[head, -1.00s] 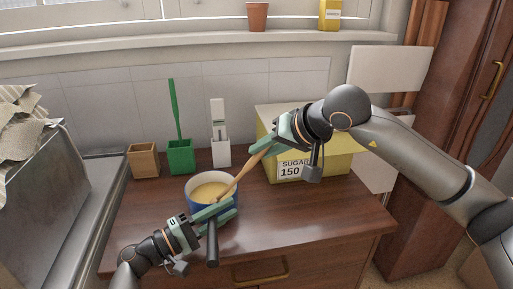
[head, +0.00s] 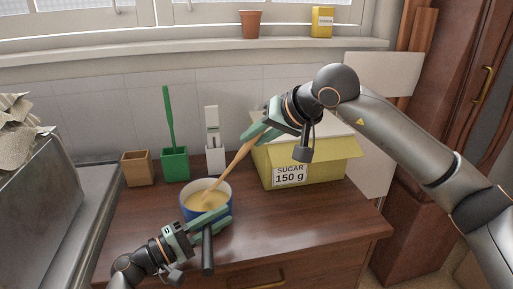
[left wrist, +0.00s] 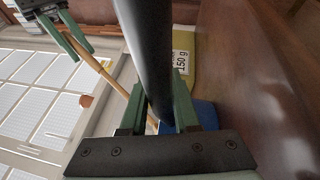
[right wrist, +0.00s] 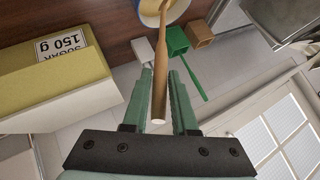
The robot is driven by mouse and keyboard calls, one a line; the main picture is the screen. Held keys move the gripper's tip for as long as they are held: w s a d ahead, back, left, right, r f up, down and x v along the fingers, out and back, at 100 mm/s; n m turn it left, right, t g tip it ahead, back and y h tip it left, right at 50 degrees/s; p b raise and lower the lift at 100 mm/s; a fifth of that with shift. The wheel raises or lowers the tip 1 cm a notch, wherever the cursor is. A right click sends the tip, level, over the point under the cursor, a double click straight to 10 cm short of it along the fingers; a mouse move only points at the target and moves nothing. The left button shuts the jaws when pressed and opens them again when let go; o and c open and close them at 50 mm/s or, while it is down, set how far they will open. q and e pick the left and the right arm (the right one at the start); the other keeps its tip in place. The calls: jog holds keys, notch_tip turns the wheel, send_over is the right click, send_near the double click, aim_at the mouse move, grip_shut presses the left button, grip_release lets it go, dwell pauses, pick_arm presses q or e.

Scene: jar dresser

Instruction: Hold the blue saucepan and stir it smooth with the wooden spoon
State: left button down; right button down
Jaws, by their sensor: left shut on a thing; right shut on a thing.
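The blue saucepan (head: 187,212) stands on the wooden dresser top with pale yellow contents (head: 212,193). Its dark handle (head: 208,255) points toward me. My left gripper (head: 212,222) is shut on that handle, and the handle also runs between its fingers in the left wrist view (left wrist: 150,50). My right gripper (head: 258,134) is above and to the right of the pan, shut on the upper end of the wooden spoon (head: 235,164). The spoon slants down to the left, and its lower end is in the yellow contents. It also shows in the right wrist view (right wrist: 160,75).
A yellow box labelled sugar (head: 318,172) stands right of the pan. Behind are a wooden pot (head: 137,169), a green holder with a green-handled tool (head: 174,165) and a white holder (head: 215,158). Dresser top (head: 300,222) is clear at front right.

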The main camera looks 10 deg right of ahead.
notch_tip(320, 180, up, 8)
jog(key=shift+f, duration=0.2)
dwell(0.9)
pick_arm(q)
jog(key=c, duration=0.6)
grip_release()
